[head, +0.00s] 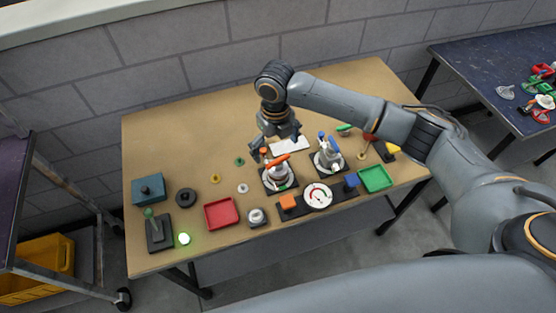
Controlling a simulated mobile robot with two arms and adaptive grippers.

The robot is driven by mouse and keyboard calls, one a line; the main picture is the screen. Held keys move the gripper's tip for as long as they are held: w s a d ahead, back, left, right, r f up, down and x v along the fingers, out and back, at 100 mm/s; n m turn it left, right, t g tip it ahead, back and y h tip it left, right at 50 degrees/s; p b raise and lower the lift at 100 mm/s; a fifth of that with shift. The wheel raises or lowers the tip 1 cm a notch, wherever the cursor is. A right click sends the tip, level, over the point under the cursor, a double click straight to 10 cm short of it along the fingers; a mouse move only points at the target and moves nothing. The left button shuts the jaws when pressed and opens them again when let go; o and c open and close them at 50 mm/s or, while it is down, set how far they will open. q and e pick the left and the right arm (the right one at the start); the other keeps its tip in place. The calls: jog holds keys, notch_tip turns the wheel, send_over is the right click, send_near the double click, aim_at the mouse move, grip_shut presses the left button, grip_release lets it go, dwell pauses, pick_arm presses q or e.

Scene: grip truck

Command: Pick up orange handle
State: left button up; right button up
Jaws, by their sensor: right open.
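The orange handle (277,160) is a short lever on top of a white and grey fixture (279,177) with a dark base, near the middle of the table. My right gripper (276,146) points down just above and behind the orange handle. Its fingers are apart and it holds nothing that I can see. Whether a finger touches the handle I cannot tell. My left gripper does not show.
A similar fixture with a blue handle (331,153) stands close on the right. A round gauge (318,195), an orange block (288,202), a red tray (221,213) and a green tray (375,179) lie in front. The table's back left is clear.

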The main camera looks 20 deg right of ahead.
aim_at(277, 159)
jog(key=shift+s+f+p, duration=0.1)
jog(key=shift+f+p, duration=0.2)
jog(key=shift+f, duration=0.1)
notch_tip(277, 159, down, 4)
jog(key=shift+s+d+r+p, duration=0.1)
jog(key=shift+d+r+p, duration=0.1)
jog(key=shift+p, duration=0.45)
jog(key=shift+f, duration=0.4)
jog(key=shift+c, duration=0.2)
jog(key=c, duration=1.3)
